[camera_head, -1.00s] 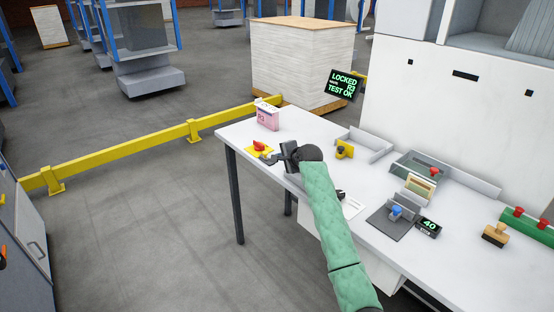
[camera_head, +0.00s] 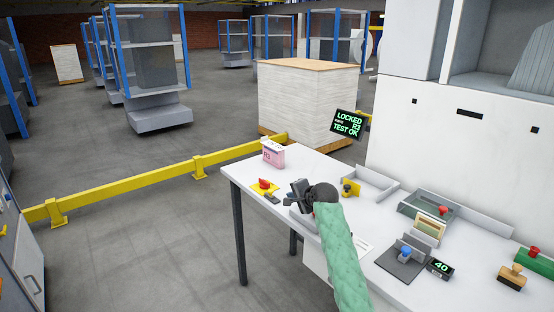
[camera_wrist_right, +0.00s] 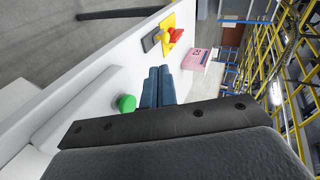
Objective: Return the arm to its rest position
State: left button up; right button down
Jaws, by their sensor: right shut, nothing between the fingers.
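My right arm, in a green sleeve, reaches over the white table (camera_head: 318,162) in the head view. Its dark gripper (camera_head: 296,190) is above the table near the front edge. In the right wrist view the two fingers (camera_wrist_right: 158,84) are together with nothing between them. A red knob on a yellow plate (camera_head: 264,186) lies just beyond the gripper and also shows in the right wrist view (camera_wrist_right: 172,36). A pink box (camera_head: 273,154) stands near the table's far left corner, apart from the gripper. My left gripper is not in view.
A screen (camera_head: 347,124) reads "LOCKED R3 TEST OK". Trays, a yellow block (camera_head: 350,188), a grey fixture with a blue knob (camera_head: 404,254) and a wooden-handled stamp (camera_head: 512,277) occupy the table's right side. A green button (camera_wrist_right: 127,103) is near the fingers. A yellow rail (camera_head: 150,182) crosses the floor.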

notch_tip(320, 180, up, 3)
jog(key=s+d+n+h, duration=0.2)
jog(key=s+n, duration=0.1)
jog(key=n, duration=0.6)
jog(key=s+f+n, duration=0.1)
jog(key=s+f, duration=0.2)
jog(key=s+d+f+n+h, duration=0.1)
jog(key=s+f, duration=0.2)
jog(key=f, duration=0.1)
jog(key=s+d+f+n+g, duration=0.1)
jog(key=s+f, duration=0.2)
jog(key=f, duration=0.1)
jog(key=shift+s+d+n+h, duration=0.1)
jog(key=shift+d+n+h, duration=0.1)
jog(key=shift+n+h, duration=0.1)
jog(key=s+d+f+g+h, duration=0.1)
jog(key=s+d+f+g, duration=0.15)
jog(key=s+f, duration=1.45)
jog(key=s+f+g, duration=0.2)
jog(key=s+f, duration=0.5)
jog(key=s, duration=0.4)
jog(key=s+f+g, duration=0.2)
jog(key=s+f, duration=0.5)
jog(key=s, duration=0.5)
jog(key=s+f+g, duration=0.2)
jog(key=s+f, duration=0.5)
jog(key=s, duration=0.4)
jog(key=shift+s+a, duration=0.2)
jog(key=shift+a, duration=0.05)
